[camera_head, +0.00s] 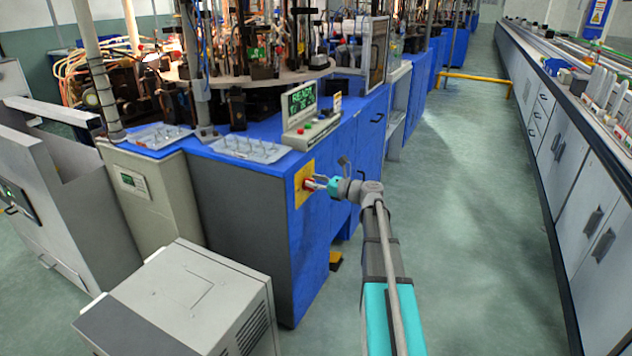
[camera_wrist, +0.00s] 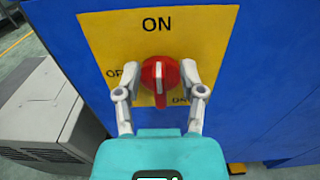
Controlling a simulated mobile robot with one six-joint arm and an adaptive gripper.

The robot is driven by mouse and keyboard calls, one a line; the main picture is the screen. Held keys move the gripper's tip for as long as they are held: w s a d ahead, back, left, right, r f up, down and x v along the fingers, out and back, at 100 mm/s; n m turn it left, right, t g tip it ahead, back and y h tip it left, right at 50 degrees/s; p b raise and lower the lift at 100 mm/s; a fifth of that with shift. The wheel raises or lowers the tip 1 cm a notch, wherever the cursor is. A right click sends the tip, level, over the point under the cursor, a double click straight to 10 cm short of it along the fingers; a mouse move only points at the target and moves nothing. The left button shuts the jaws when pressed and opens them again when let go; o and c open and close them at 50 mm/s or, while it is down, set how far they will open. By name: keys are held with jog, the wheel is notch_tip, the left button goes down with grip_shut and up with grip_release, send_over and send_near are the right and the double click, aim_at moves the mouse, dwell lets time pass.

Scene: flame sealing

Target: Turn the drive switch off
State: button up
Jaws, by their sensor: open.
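The drive switch (camera_wrist: 160,78) is a red rotary knob with a white pointer line on a yellow plate (camera_wrist: 205,28) on the blue cabinet. The plate reads ON at the top, with other partly hidden lettering at the left and lower right. The knob's white line stands about vertical. My gripper (camera_wrist: 160,82) is open, with one finger on each side of the knob. I cannot tell whether the fingers touch it. In the head view my gripper (camera_head: 320,183) is at the yellow plate (camera_head: 301,187) on the cabinet's corner, and the knob is mostly hidden.
The blue cabinet (camera_head: 350,150) carries a control box with a READY screen (camera_head: 302,97) and a metal tray of pins (camera_head: 248,149). A grey box unit (camera_head: 185,300) stands at the lower left. A long white bench (camera_head: 570,150) runs along the right, with free aisle floor (camera_head: 470,190) between.

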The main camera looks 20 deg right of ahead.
grip_shut()
jog(key=shift+d, duration=0.15)
